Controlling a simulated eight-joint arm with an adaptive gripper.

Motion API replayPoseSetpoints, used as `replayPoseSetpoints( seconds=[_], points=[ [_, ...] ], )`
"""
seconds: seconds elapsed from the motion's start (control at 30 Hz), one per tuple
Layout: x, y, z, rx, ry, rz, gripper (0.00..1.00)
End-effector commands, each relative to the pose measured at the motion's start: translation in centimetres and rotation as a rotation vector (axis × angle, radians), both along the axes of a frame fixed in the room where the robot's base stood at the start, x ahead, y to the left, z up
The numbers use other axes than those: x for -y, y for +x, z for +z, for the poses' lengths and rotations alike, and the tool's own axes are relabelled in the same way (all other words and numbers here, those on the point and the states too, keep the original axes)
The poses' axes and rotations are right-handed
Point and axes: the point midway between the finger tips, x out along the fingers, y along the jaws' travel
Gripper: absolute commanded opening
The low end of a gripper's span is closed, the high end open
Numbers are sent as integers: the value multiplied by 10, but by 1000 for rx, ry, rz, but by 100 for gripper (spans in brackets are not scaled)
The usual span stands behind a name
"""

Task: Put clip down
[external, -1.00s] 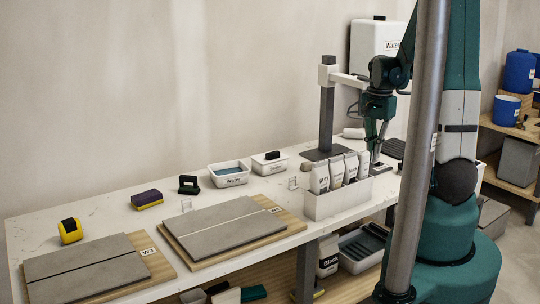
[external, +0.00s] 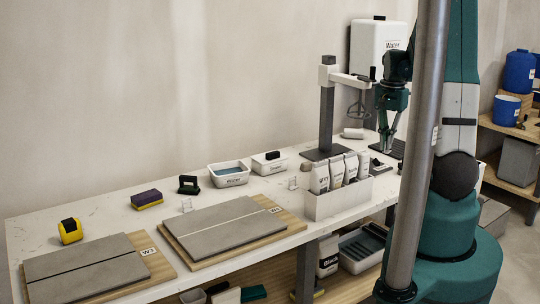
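My gripper (external: 385,148) is above the back right part of the white table, behind and to the right of the grout bag box. It is too small and partly hidden by the post to tell whether its fingers are open or shut, or whether a clip is between them. A small thin clip-like piece (external: 293,183) stands on the table left of the box, and another (external: 187,205) stands near the middle tile board. A small greyish object (external: 379,168) lies on the table below my gripper; I cannot tell if it is a clip.
A white box (external: 338,203) holds several grout bags at the table's front. A dark stand (external: 326,110) with a white arm rises behind it. Two tile boards (external: 230,230) (external: 90,272) lie left.

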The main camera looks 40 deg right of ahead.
Motion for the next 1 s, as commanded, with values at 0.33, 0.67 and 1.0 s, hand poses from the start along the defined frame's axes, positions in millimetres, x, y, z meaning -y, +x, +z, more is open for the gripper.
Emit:
replayPoseSetpoints(
  seconds=[0.33, 0.67, 1.0],
  points=[
    [93, 45, 13, 7, 2, 7, 0],
    [154, 100, 13, 12, 3, -97, 0],
    [213, 151, 7, 17, 4, -208, 0]
  ],
)
